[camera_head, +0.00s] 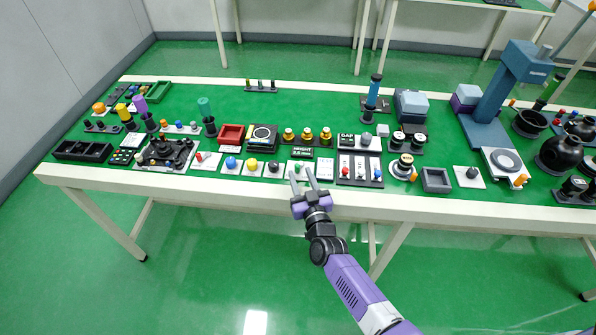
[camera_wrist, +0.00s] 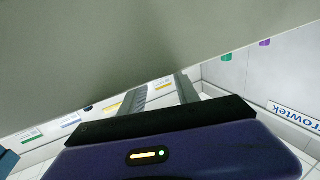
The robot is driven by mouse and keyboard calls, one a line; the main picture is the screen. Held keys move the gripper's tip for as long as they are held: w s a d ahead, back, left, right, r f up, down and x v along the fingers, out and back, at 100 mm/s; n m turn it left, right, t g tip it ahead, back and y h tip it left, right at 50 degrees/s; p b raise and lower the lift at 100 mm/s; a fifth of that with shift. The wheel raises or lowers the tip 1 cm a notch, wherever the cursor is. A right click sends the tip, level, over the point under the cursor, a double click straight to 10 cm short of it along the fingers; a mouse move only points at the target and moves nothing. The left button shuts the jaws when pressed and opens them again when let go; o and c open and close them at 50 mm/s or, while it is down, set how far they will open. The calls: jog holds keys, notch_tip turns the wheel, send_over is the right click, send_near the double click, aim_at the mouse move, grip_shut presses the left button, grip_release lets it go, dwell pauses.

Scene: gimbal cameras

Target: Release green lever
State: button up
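A small green-tipped lever (camera_head: 299,167) stands on a pale plate near the front edge of the table in the head view. It is partly hidden by my gripper, so its tilt cannot be told. My gripper (camera_head: 303,173) is at the front edge, with its two fingers apart and pointing towards that plate. Nothing shows held between them. In the wrist view my gripper (camera_wrist: 163,91) also shows spread fingers, against a large grey surface. The green lever is not seen there.
Plates with a black knob (camera_head: 273,166), a yellow knob (camera_head: 252,163) and a blue knob (camera_head: 231,162) stand left of my gripper. A three-lever panel (camera_head: 359,181) stands close on its right. The table's front strip (camera_head: 230,188) is clear.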

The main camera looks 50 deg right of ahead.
aim_at(296, 169)
jog(key=shift+x, duration=1.15)
jog(key=shift+d, duration=0.1)
grip_shut()
jog(key=shift+w+a+r+m+g+h+p, duration=0.3)
jog(key=shift+w+r+h+p, duration=0.1)
jog(key=shift+p, duration=0.85)
jog(key=shift+h+p, duration=0.3)
jog(key=shift+p, duration=0.25)
jog(key=shift+w+a+f+m+g+h, duration=0.1)
jog(key=shift+w+f+m+g+h, duration=0.1)
jog(key=shift+m+g+h, duration=0.3)
jog(key=shift+w+a+f+m+g+h, duration=0.1)
jog(key=shift+w+m+g+h, duration=0.05)
jog(key=shift+m+g+h, duration=0.3)
jog(key=shift+w+m+g+h, duration=0.1)
jog(key=shift+m+g+h, duration=0.55)
